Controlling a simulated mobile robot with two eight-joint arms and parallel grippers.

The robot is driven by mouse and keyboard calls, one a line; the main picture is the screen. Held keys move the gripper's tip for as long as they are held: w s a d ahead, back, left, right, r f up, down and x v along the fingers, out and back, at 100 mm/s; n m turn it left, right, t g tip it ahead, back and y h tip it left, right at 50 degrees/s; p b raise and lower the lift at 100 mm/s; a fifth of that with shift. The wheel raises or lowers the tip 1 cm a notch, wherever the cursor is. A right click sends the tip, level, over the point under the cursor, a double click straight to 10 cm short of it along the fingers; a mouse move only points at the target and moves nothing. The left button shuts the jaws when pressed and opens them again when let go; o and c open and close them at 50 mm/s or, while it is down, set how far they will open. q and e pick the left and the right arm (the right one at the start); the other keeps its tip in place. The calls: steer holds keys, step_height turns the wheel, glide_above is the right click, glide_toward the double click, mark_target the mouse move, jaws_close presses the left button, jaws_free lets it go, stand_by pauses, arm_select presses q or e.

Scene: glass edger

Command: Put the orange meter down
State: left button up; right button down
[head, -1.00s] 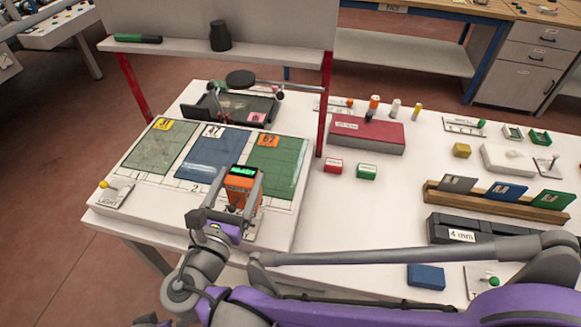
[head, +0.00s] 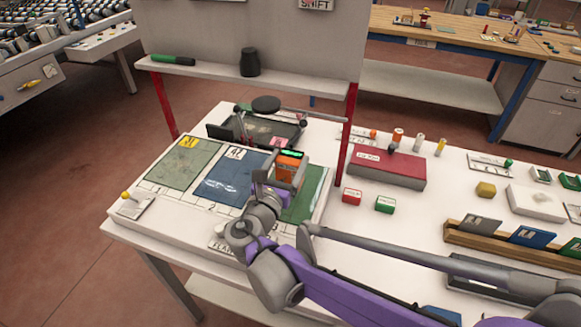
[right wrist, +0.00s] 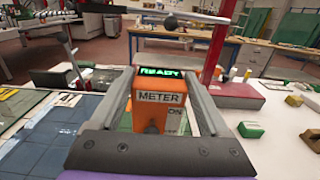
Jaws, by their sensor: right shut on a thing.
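The orange meter (head: 289,168) is upright, with a green lit "READY" display on top; in the right wrist view its orange front (right wrist: 160,108) reads "METER" and "ON". My right gripper (right wrist: 160,76) is shut on the meter, with one grey finger on each side. In the head view the meter is over the back part of the green number 3 mat (head: 304,205), hiding some of it. I cannot tell whether its base touches the mat. My left gripper is not in view.
A blue mat (head: 236,183) and a green-grey mat (head: 187,164) lie to the left. A black tray (head: 283,133) stands behind, a red post (head: 346,135) close right. A red box (head: 385,169) and small red (head: 352,196) and green (head: 385,205) blocks stand further right.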

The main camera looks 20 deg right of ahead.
mark_target(287, 174)
steer(key=shift+w+d, duration=0.35)
steer(key=shift+w, duration=0.05)
steer(key=shift+w+d+f+b, duration=0.1)
steer(key=shift+w+f+b, duration=0.05)
steer(key=shift+f, duration=0.75)
steer(key=shift+w+d+f+b, duration=0.1)
steer(key=shift+f+b, duration=0.05)
steer(key=shift+f, duration=0.7)
steer(key=shift+f, duration=0.1)
steer(key=shift+f, duration=0.15)
jaws_free()
steer(key=shift+r, duration=0.3)
steer(key=v, duration=1.2)
steer(key=shift+a+f, duration=0.1)
